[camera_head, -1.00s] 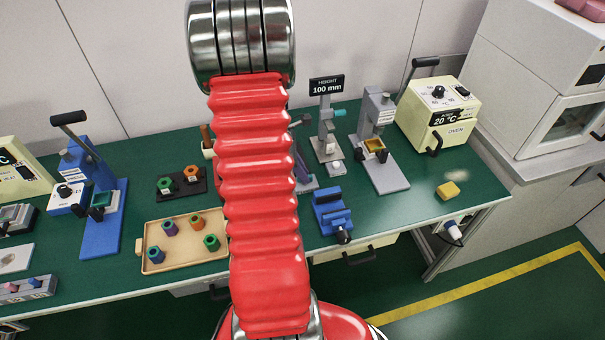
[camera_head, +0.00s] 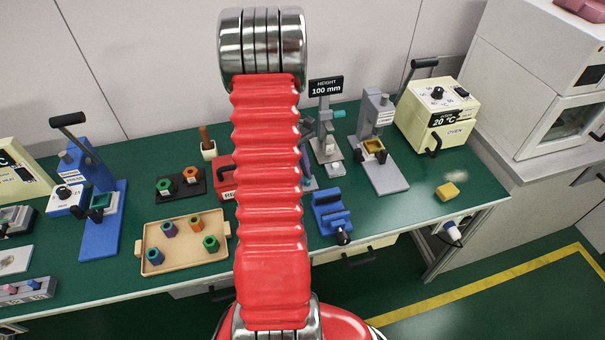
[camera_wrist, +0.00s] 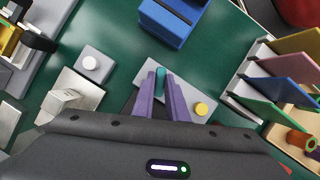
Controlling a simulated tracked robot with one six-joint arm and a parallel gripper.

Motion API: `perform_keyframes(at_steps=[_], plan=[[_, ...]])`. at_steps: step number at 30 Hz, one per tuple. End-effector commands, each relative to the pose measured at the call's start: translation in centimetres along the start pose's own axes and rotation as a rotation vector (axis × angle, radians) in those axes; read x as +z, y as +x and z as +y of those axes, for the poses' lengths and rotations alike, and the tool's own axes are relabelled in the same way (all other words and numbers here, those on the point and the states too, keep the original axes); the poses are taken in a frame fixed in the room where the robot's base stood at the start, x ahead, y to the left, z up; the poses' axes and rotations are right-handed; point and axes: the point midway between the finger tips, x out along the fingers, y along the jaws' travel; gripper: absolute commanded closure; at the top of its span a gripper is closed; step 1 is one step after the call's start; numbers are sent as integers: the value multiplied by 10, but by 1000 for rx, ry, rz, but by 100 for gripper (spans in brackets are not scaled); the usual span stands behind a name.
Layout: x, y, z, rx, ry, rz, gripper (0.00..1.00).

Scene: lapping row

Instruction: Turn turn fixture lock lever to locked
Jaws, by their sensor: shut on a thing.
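The turn fixture shows in the wrist view as a light grey plate (camera_wrist: 206,101) with a round yellow spot (camera_wrist: 201,109) at its right end. Its teal lever (camera_wrist: 160,80) stands between the two purple fingers of my gripper (camera_wrist: 161,88). My gripper is shut on the lever, and the fingers hide the lever's lower part and the plate's middle. I cannot tell from these frames whether the lever is at locked. In the head view my red arm hides the gripper and most of the fixture.
A blue vice (camera_head: 330,215) stands close in front of the fixture, and a height gauge (camera_head: 325,140) stands behind it to the right. In the wrist view a rack of coloured plates (camera_wrist: 285,80) is close on the right. A tan tray (camera_head: 186,262) holds several coloured pieces.

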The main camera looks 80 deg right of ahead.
Motion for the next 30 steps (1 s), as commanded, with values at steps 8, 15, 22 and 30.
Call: perform_keyframes(at_steps=[8,15,22,30], plan=[[2,3,4,-94,227,-5,100],[2,2,5,-147,360,-2,100],[2,2,6,-168,417,-2,100],[2,2,7,-170,425,0,100]])
